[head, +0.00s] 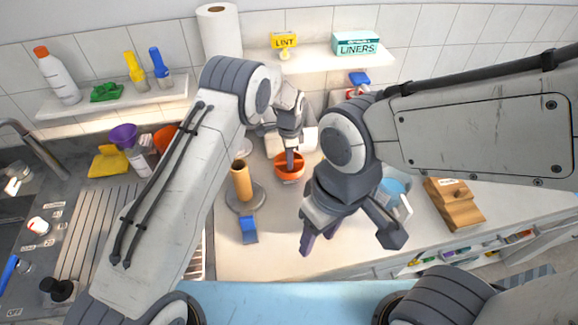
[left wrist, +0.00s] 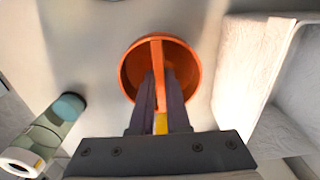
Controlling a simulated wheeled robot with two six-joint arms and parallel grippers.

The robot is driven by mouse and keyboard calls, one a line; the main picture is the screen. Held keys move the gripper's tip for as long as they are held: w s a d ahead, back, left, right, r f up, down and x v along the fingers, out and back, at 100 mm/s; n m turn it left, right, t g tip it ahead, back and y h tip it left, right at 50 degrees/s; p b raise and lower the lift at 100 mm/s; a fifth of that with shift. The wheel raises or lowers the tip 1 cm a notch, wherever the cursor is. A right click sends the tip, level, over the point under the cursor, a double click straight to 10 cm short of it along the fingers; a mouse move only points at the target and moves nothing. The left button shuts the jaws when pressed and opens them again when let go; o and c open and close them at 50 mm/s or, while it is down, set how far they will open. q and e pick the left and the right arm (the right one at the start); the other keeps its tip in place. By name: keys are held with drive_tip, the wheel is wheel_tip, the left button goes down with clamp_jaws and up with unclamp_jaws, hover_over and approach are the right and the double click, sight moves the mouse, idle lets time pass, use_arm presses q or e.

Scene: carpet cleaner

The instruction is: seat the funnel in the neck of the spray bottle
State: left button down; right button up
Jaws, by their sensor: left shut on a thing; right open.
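An orange round thing with a wide open mouth, which looks like the funnel, is below my left gripper in the head view (head: 289,171). In the left wrist view my left gripper (left wrist: 160,95) is shut on the upright bar across the funnel (left wrist: 125,80). The funnel's underside is hidden. An upright bottle (left wrist: 45,128) with a green body, teal foot and white open top stands apart at the lower left; it may be the spray bottle. I cannot pick it out surely in the head view. My right gripper (head: 350,240) is open and empty over the counter.
A tan post on a round grey base (head: 241,184) and a blue item (head: 249,229) stand left of the funnel. A purple funnel-shaped thing (head: 123,134) is by the sink. The front counter is mostly clear.

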use_arm(q)
drive_tip(key=shift+r+p, duration=0.3)
drive_tip(key=shift+r, duration=0.35)
idle(0.8)
drive_tip(key=shift+r+p, duration=0.6)
drive_tip(key=shift+r, duration=0.5)
drive_tip(key=shift+r, duration=0.35)
wheel_tip(320, 180, up, 5)
drive_tip(key=p, duration=0.4)
drive_tip(key=s+d+r+p, duration=0.3)
drive_tip(key=s+d+r, duration=0.3)
drive_tip(key=s, duration=0.3)
drive_tip(key=s+d+r+p, duration=0.4)
drive_tip(key=s+d+r, duration=0.1)
drive_tip(key=s, duration=0.4)
drive_tip(key=shift+d+r, duration=0.4)
drive_tip(key=shift+r, duration=0.2)
drive_tip(key=shift+f, duration=0.1)
drive_tip(key=shift+f+b, duration=2)
drive_tip(key=shift+f, duration=0.85)
